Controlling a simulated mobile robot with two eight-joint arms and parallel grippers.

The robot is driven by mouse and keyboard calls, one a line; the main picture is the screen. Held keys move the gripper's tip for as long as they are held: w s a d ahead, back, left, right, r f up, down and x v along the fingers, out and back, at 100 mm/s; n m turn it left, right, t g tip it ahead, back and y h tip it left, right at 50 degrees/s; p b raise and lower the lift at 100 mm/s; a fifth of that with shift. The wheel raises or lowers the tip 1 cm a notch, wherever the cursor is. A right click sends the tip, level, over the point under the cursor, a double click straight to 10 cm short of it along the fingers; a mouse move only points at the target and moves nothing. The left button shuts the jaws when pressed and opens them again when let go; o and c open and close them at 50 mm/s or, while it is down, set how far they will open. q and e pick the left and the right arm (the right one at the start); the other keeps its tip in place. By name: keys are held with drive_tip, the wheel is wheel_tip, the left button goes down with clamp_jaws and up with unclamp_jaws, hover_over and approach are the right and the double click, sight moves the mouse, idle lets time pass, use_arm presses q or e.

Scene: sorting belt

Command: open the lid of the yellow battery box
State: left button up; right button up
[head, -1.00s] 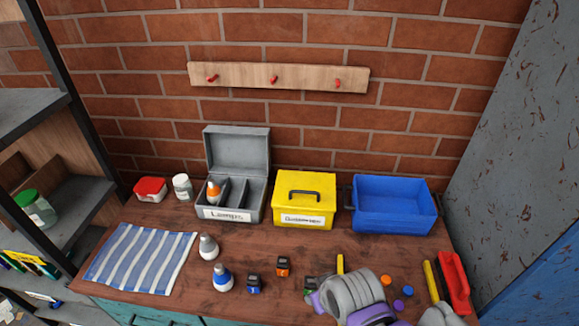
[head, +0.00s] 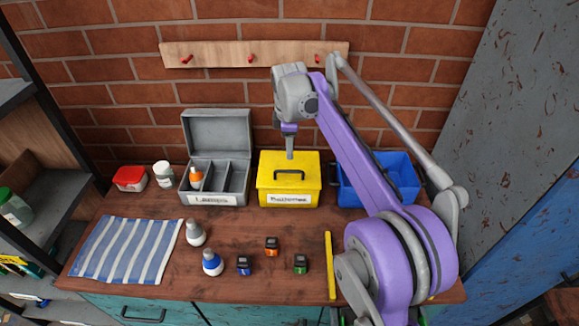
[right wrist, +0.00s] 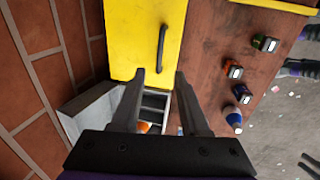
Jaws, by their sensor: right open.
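The yellow battery box (head: 270,198) stands at the back of the workbench with its lid (head: 305,164) shut and a dark handle (head: 289,174) on the lid. A white label is on its front. My right gripper (head: 290,155) hangs just above the back part of the lid. In the right wrist view the right gripper (right wrist: 160,77) is open, its fingers apart, with nothing between them. That view also shows the yellow lid (right wrist: 130,42) and its handle (right wrist: 162,48) beyond the fingertips. My left gripper is not in view.
An open grey lamps box (head: 215,143) stands left of the yellow box, and a blue bin (head: 405,172) stands right, partly behind my right arm. Bulbs (head: 212,263), several small batteries (head: 272,246) and a striped cloth (head: 125,250) lie in front. A brick wall is close behind.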

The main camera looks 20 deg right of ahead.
sight(290, 172)
drive_tip(key=f, duration=0.3)
drive_tip(key=w+f, duration=0.1)
drive_tip(key=f, duration=0.2)
drive_tip(key=d+f, duration=0.1)
drive_tip(key=f, duration=0.3)
drive_tip(key=shift+w+f+b, duration=0.1)
drive_tip(key=shift+w+b, duration=0.2)
drive_tip(key=shift+w, duration=0.1)
drive_tip(key=shift+a, duration=0.1)
clamp_jaws()
idle(0.8)
